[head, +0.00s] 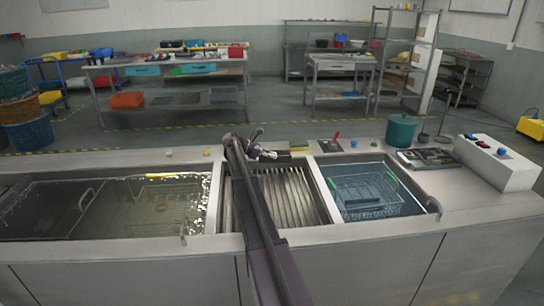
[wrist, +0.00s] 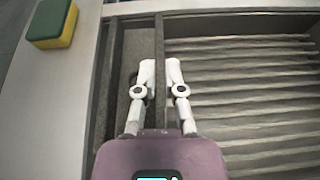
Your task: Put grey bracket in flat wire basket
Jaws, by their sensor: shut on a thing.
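My gripper shows at the back of the ribbed basin in the head view (head: 257,150) and from behind in the wrist view (wrist: 160,72). Its white fingers are nearly together over a long grey bar at the basin's edge. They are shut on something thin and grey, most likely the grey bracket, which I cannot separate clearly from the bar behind. A wire basket (head: 365,197) sits in the right tank's blue liquid. Another wire basket (head: 150,193) is in the murky left tank, with a yellow-topped handle. I cannot tell for sure which is the flat one.
The ribbed basin (head: 292,200) lies between the tanks; its ribs also show in the wrist view (wrist: 245,85). A yellow-green sponge (wrist: 52,22) lies on the steel counter. A green pot (head: 401,131), a tray of tools (head: 427,158) and a white control box (head: 497,162) stand at the right.

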